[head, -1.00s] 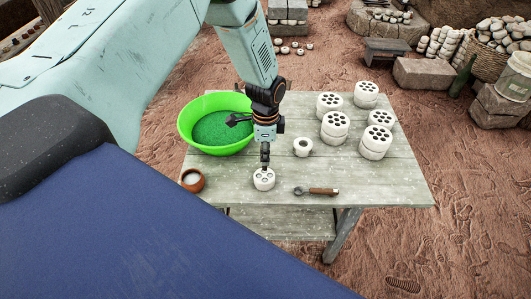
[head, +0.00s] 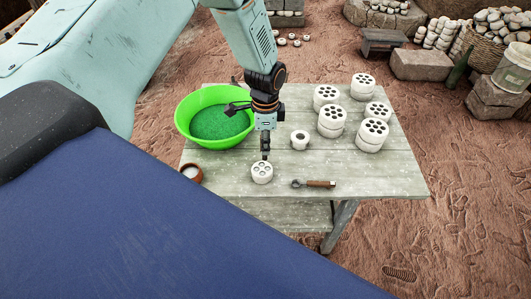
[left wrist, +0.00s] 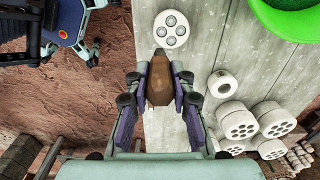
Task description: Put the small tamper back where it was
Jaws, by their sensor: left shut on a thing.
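My left gripper (head: 265,150) hangs over the front middle of the grey wooden table (head: 225,172). In the left wrist view, its fingers (left wrist: 160,78) are closed around a brown wooden piece, which I take as the small tamper (left wrist: 160,88). The tamper's lower end is hard to make out in the head view. Just below the gripper stands a white round block with holes (head: 262,173), which also shows ahead of the fingers in the left wrist view (left wrist: 171,29). My right gripper is not in view.
A green basin (head: 183,122) stands at the back left and a brown bowl (head: 192,174) at the left edge. A white ring (head: 300,140) and a wooden-handled tool (head: 318,184) lie right of the gripper. Stacked holed blocks (head: 332,122) fill the back right. The front right is clear.

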